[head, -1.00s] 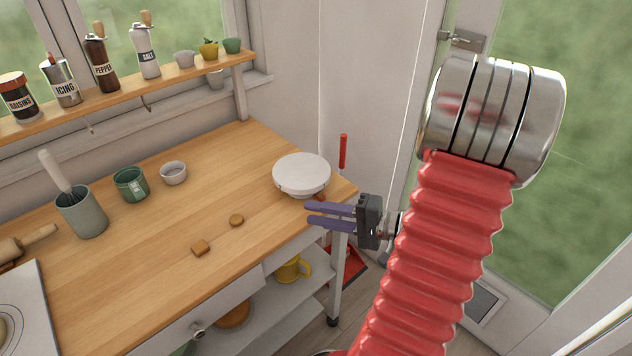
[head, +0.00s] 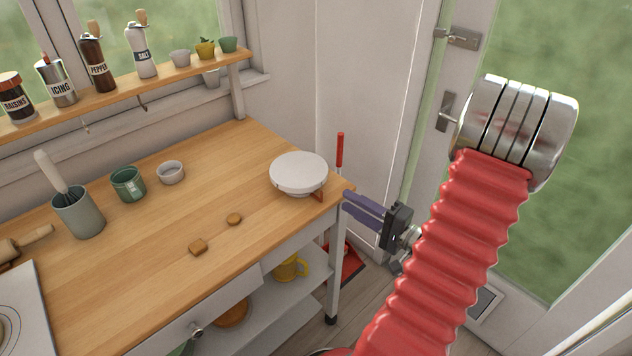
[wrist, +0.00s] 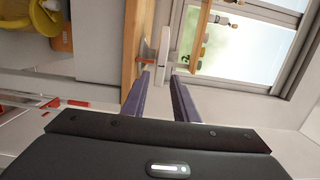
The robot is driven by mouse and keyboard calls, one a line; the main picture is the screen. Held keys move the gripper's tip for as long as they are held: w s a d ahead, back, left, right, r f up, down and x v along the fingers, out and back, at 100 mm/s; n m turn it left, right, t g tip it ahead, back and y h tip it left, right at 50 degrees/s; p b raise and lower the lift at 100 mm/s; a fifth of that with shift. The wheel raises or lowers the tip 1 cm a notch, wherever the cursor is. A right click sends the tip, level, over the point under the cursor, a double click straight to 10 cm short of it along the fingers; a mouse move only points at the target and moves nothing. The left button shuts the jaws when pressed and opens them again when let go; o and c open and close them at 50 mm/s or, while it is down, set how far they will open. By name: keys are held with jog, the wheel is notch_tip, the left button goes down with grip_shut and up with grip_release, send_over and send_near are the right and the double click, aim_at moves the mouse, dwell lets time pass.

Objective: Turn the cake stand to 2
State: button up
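The white round cake stand (head: 298,172) sits on the right front corner of the wooden worktop (head: 150,250). A small reddish-brown piece (head: 318,197) shows at its front edge. I cannot read any number on the stand. In the wrist view the stand (wrist: 164,52) appears edge-on, ahead of and between my fingers. My gripper (head: 348,203) has purple fingers and is just off the worktop's right corner, apart from the stand. In the wrist view the fingers of my gripper (wrist: 161,84) are spread with nothing held between them.
A white bowl (head: 170,172), a green mug (head: 128,184) and a grey utensil pot (head: 78,212) stand farther left. A red-handled tool (head: 340,150) stands upright behind the corner. A yellow mug (head: 290,267) is on the shelf below.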

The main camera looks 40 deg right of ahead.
aim_at(321, 185)
jog(key=shift+w+a, duration=0.3)
jog(key=shift+w, duration=1.8)
jog(key=shift+w+a, duration=0.25)
jog(key=shift+w, duration=1.9)
jog(key=shift+w+a, duration=0.3)
jog(key=shift+w, duration=1.8)
grip_shut()
jog(key=shift+f, duration=0.1)
